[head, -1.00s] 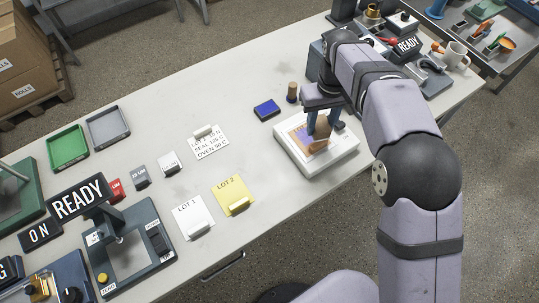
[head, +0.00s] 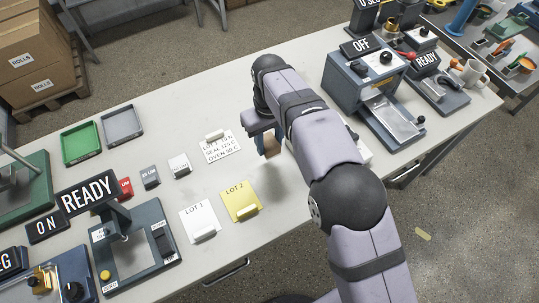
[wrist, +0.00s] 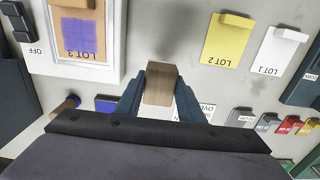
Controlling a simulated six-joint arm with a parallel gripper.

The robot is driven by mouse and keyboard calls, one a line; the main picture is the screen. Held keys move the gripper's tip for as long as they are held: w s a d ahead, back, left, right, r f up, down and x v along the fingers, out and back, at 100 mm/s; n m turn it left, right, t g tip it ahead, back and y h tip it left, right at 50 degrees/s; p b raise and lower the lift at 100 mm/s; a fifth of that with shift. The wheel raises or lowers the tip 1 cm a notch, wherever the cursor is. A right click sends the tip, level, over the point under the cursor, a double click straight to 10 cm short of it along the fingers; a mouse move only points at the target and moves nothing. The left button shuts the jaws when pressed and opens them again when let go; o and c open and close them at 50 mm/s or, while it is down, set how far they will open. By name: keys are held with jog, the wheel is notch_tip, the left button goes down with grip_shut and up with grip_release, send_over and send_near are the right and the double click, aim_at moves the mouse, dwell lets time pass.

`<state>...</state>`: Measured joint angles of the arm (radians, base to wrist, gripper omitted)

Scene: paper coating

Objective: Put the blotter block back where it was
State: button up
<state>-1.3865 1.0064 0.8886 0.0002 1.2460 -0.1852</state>
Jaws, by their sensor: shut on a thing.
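My gripper (head: 265,139) is shut on the blotter block (head: 271,148), a small light-wood block. In the wrist view the block (wrist: 161,83) sits between the two blue-grey fingers. The white pad (wrist: 108,72) lies to one side, with a brown LOT 3 sheet (wrist: 80,7) bearing a blue-violet patch (wrist: 77,35). In the head view my arm hides most of that pad.
The wrist view shows a blue ink pad (wrist: 106,103) and a wooden-handled stamp (wrist: 66,106) beside the white pad. A white LOT 1 card (head: 200,220) and small labelled blocks (head: 150,176) stand left. A machine marked OFF (head: 372,85) stands right.

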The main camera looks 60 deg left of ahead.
aim_at(270, 142)
jog(key=shift+f+p, duration=1.1)
jog(key=shift+f, duration=2.45)
jog(key=shift+f, duration=0.2)
jog(key=o, duration=1)
jog(key=shift+r, duration=0.1)
notch_tip(270, 142, up, 12)
jog(key=b, duration=0.4)
jog(key=shift+r, duration=0.15)
